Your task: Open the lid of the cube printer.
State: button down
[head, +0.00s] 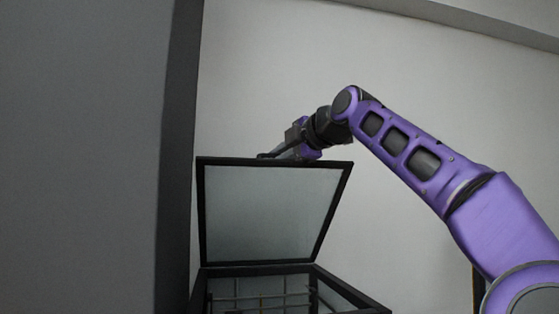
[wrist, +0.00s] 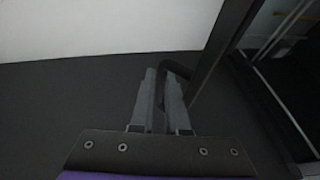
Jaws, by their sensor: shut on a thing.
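The cube printer (head: 257,269) has a dark frame and stands low in the middle of the head view. Its lid (head: 268,210), a pale panel in a black frame, is raised and stands steeply tilted above the body. My gripper (head: 272,156) is at the lid's top edge. In the wrist view my gripper (wrist: 162,92) has its two grey fingers close together, shut on a dark bent handle (wrist: 178,68) beside the lid's frame (wrist: 222,45). The handle is partly hidden between the fingers.
A large dark grey panel (head: 85,150) stands close on the left of the head view. A plain pale wall (head: 430,90) is behind the printer. Inside the printer, several thin bars (head: 260,298) show. In the wrist view a dark surface (wrist: 60,110) lies below.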

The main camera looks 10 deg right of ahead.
aim_at(287, 164)
jog(key=shift+w+r, duration=0.25)
jog(key=shift+r, duration=0.45)
jog(key=c, duration=1.2)
grip_release()
jog(key=shift+s+d+r, duration=0.1)
jog(key=shift+s+d, duration=0.15)
jog(key=shift+s, duration=0.05)
jog(key=shift+f+b+v, duration=0.2)
jog(key=shift+b+v, duration=0.35)
jog(key=shift+v, duration=0.65)
jog(key=shift+b+v, duration=0.55)
jog(key=shift+v, duration=6.75)
